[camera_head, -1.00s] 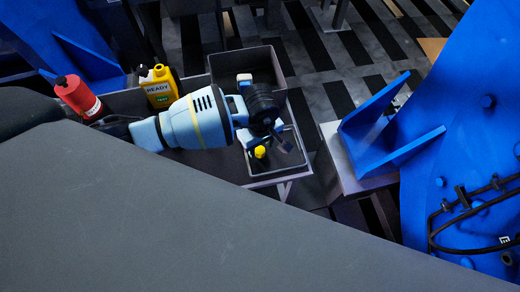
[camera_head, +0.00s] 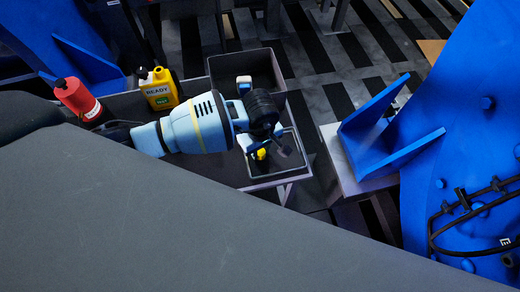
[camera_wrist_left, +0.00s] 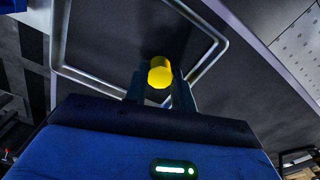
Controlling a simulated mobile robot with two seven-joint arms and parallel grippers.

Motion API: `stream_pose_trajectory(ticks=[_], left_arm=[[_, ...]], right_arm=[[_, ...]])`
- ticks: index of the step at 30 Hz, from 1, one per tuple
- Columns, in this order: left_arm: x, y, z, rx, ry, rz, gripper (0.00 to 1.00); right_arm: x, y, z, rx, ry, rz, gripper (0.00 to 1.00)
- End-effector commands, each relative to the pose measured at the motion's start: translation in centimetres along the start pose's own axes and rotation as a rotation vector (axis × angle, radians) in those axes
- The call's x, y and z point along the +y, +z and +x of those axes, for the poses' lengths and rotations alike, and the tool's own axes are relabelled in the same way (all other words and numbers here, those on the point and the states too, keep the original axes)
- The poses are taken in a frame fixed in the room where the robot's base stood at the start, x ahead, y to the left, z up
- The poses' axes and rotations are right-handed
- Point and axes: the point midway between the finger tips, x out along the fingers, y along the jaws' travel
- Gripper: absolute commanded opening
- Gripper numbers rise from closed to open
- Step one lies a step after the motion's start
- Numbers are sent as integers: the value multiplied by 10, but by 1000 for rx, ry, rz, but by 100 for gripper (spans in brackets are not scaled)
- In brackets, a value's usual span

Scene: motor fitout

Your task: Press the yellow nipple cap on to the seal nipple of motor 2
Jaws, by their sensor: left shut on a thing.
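The yellow nipple cap (camera_head: 261,154) shows over the small grey tray in the head view, partly covered by my left gripper (camera_head: 270,150). In the left wrist view, the yellow cap (camera_wrist_left: 160,74) sits between the dark fingertips of my left gripper (camera_wrist_left: 159,88), which is shut on it. The tray floor and rim lie behind it. Whether the cap still touches the tray floor I cannot tell. A large blue housing (camera_head: 450,165) stands at the right; I cannot read which motor it is. No seal nipple can be made out. My right gripper is out of view.
The small grey tray (camera_head: 279,183) and a deeper grey bin (camera_head: 245,52) share a bench with a yellow bottle (camera_head: 159,88) and a red canister (camera_head: 78,98). A blue bracket (camera_head: 372,133) on a pale block (camera_head: 347,170) stands between bench and housing. A black hose (camera_head: 470,247) runs along the housing.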

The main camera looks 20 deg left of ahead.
Motion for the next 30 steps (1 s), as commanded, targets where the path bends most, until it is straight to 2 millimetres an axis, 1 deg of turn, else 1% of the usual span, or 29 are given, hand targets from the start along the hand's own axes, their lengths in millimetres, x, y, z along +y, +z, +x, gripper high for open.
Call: stream_pose_trajectory(ticks=[5,8,11,12,13,17,24,27,30], left_arm=[[0,-1,-10,3,1,1,4],[0,-1,-21,2,3,0,4],[1,-1,-37,3,3,2,4],[-4,9,-36,-1,-1,6,4],[-6,15,-36,-1,-1,6,4],[-18,43,-39,-1,0,6,4],[-41,99,-44,-2,1,5,4],[-48,118,-46,-2,1,4,4],[-54,131,-47,-1,-1,2,4]], right_arm=[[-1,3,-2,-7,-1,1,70],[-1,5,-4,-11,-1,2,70],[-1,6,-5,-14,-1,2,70],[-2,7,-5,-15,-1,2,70],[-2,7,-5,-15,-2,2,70],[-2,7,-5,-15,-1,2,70],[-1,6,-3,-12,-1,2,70],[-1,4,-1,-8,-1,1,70],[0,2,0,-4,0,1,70]])
